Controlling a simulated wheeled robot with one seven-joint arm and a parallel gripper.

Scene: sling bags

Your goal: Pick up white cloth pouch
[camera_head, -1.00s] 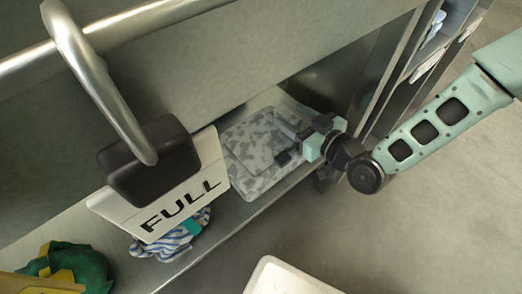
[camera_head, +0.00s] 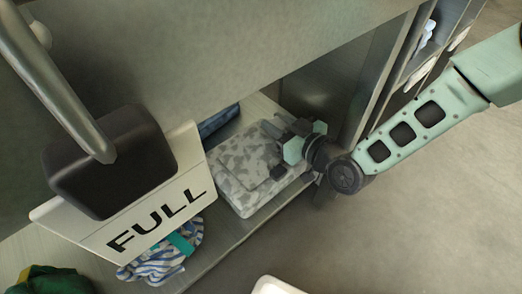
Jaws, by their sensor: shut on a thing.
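The white cloth pouch (camera_head: 238,178) has a grey mottled pattern and a flap. It is on the metal shelf, right of the FULL sign. My gripper (camera_head: 276,151) reaches in from the right, over the pouch's right end. Its dark fingers are shut on the pouch there. The exact grip is partly hidden by the fingers and the gripper body. I cannot tell whether the pouch is clear of the shelf.
A blue-striped cloth item (camera_head: 165,262) and a green one (camera_head: 48,281) lie on the shelf. A dark blue item (camera_head: 219,121) lies behind the pouch.

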